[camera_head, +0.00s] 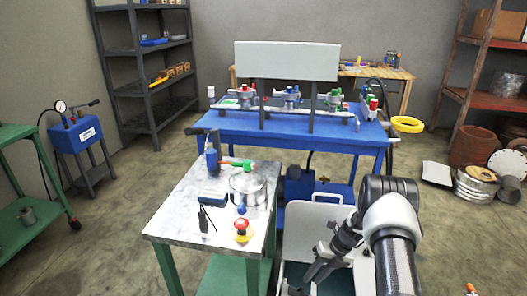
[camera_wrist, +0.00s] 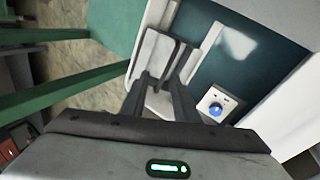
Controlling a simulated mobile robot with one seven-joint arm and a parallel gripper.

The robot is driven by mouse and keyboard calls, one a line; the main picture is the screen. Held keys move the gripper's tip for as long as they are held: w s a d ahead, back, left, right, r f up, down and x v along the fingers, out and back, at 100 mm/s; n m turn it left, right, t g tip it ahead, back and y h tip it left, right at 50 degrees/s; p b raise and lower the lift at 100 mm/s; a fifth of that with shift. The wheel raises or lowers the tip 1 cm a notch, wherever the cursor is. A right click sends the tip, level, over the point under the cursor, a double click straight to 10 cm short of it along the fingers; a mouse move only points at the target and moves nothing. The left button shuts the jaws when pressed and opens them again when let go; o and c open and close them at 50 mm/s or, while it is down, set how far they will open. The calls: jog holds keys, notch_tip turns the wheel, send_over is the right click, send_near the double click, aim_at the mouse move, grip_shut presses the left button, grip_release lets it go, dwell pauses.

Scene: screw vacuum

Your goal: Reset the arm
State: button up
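My arm reaches in from the lower right of the head view. My gripper (camera_head: 322,265) points down and left, beside the right side of the marble-topped table (camera_head: 178,225). A blue knob on a white plate (camera_wrist: 216,106) lies beyond the fingers to the right.
The marble-topped table carries a metal pot (camera_head: 247,190), a red and yellow button (camera_head: 242,230), a blue tool (camera_head: 212,158) and a dark handheld device (camera_head: 204,220). A blue workbench (camera_head: 235,127) with valve assemblies stands behind. Open floor (camera_head: 105,215) lies left.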

notch_tip(320, 180, up, 26)
jog(key=a+n+t+h, duration=0.1)
jog(key=a+n+h, duration=0.1)
jog(key=n, duration=0.9)
jog(key=s+a+r+n+t+h, duration=0.1)
jog(key=s+r+n, duration=0.4)
jog(key=r, duration=0.2)
jog(key=s+a+r+n+t, duration=0.15)
jog(key=s+r+n, duration=0.25)
jog(key=r, duration=0.4)
jog(key=s+r+n+t+h, duration=0.1)
jog(key=s+r+n, duration=0.3)
jog(key=s+n, duration=0.5)
jog(key=s+r+n+t+h, duration=0.1)
jog(key=s+r+n+t, duration=0.15)
jog(key=s+n, duration=0.6)
notch_tip(320, 180, up, 26)
jog(key=s+m+p, duration=0.2)
jog(key=p, duration=2.3)
jog(key=shift+s+a+g, duration=0.3)
jog(key=shift+a+g, duration=0.1)
jog(key=shift+a, duration=0.1)
